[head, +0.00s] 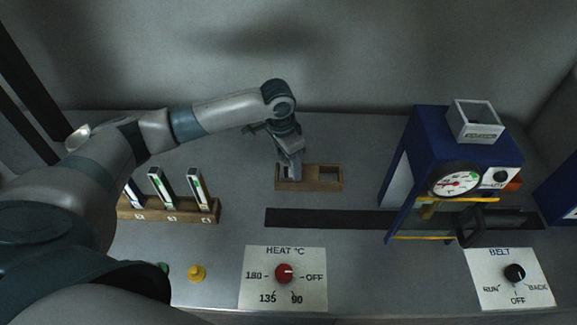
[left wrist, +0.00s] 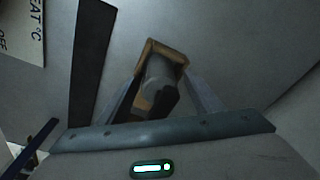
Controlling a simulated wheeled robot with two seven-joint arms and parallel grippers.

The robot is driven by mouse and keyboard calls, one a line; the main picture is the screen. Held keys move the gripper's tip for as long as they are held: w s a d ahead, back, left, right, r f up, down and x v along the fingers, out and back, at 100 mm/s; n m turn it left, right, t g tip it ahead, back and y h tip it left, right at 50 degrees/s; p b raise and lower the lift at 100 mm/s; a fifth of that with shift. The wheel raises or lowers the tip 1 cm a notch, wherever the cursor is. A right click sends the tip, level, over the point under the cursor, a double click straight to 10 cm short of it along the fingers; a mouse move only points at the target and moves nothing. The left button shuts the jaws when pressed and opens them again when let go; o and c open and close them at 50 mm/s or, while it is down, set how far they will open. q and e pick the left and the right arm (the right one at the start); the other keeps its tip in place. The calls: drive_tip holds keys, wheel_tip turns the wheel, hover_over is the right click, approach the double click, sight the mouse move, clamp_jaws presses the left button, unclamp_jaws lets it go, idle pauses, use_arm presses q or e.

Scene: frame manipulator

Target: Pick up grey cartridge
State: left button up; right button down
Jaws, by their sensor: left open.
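The grey cartridge (left wrist: 158,72) shows in the left wrist view as a rounded grey body between my fingers. It stands at a wooden holder (left wrist: 152,45), and a dark shape covers part of its near side. In the head view this holder (head: 323,186) has two square slots; my left gripper (head: 289,172) points down over the left slot and the right slot looks empty. My left gripper (left wrist: 163,98) is open, with one finger on either side of the cartridge. Whether the fingers touch it cannot be told. My right gripper is not in view.
A wooden rack (head: 170,211) with several upright labelled pieces stands at the left. A dark belt strip (head: 330,219) runs in front of the holder towards a blue machine frame (head: 432,125) with a gauge. A heat dial panel (head: 284,279) and a belt dial panel (head: 511,279) lie in front.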

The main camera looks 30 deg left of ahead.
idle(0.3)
use_arm(q)
drive_tip(key=c, duration=1.3)
drive_tip(key=shift+c, duration=0.2)
drive_tip(key=shift+r+b, duration=0.35)
drive_tip(key=shift+r, duration=0.2)
drive_tip(key=r, duration=0.1)
drive_tip(key=r+b, duration=0.1)
drive_tip(key=r, duration=0.1)
drive_tip(key=shift+w+d+r+b, duration=0.1)
drive_tip(key=shift+w+d+b, duration=0.2)
drive_tip(key=shift+d, duration=0.1)
drive_tip(key=w+d+r+b, duration=0.3)
drive_tip(key=w+d+r, duration=0.3)
drive_tip(key=d, duration=0.3)
drive_tip(key=shift+r, duration=0.4)
drive_tip(key=shift+s, duration=0.1)
